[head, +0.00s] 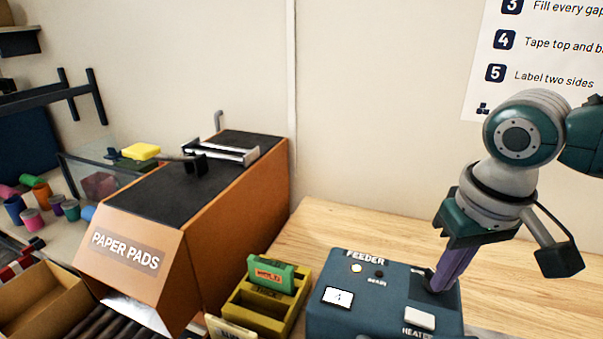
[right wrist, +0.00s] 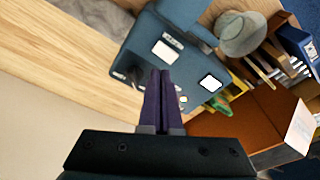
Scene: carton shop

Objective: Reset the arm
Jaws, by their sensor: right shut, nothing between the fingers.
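My right arm comes in from the right in the head view. Its gripper (head: 445,277) points down with its purple fingers over the back right part of the blue feeder box (head: 330,318). The fingertips are at or just above the box; contact cannot be told. In the right wrist view the two purple fingers (right wrist: 161,90) lie together, shut and empty, with the blue feeder box (right wrist: 150,40) beyond them. My left gripper is not in view.
An orange paper pads machine (head: 225,190) stands left of the feeder. A yellow holder (head: 262,312) with a green card (head: 272,274) sits between them. An open carton (head: 35,300) is at lower left. The wooden table (head: 345,225) is clear behind the feeder.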

